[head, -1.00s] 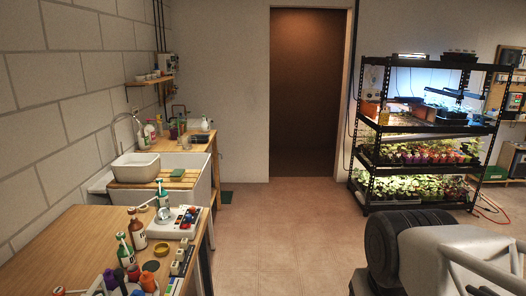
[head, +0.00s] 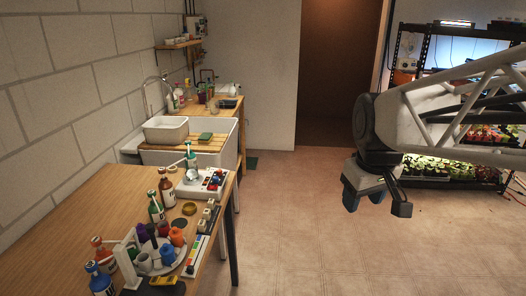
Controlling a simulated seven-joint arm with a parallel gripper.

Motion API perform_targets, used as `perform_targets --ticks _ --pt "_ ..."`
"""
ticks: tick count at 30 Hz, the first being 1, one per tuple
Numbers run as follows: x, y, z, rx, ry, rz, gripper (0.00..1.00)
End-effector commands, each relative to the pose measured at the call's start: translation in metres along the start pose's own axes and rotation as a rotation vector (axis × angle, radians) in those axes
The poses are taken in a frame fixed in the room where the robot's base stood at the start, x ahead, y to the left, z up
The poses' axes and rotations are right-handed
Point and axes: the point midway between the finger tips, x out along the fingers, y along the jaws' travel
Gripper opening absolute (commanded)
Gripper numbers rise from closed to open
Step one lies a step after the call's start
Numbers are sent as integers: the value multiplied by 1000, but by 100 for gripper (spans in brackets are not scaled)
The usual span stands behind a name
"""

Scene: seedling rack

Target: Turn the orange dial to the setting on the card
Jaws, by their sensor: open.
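A white control box (head: 203,184) with small red and blue parts on top sits on the wooden table at the left. I cannot make out an orange dial on it at this size. An orange cup-like piece (head: 177,236) stands nearer, among purple and red ones. A strip with coloured patches (head: 195,256) lies at the table's right edge; I cannot tell whether it is the card. My gripper (head: 376,201) hangs over open floor, well right of the table. Its jaws are apart and empty.
Several bottles (head: 156,207) stand on the wooden table (head: 112,196). A white stand (head: 127,266) is at its front. Behind are a sink (head: 182,157) and a wooden counter. A plant rack (head: 455,170) is partly behind my arm. The tiled floor between is clear.

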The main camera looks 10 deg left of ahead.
Motion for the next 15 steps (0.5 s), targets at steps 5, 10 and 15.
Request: perform_targets --ticks 5,10,15 --pt "-1 3 -45 -117 -11 -10 53" --pt "0 5 -87 -230 -17 -18 53" --pt "4 4 -130 -343 -24 -27 53"
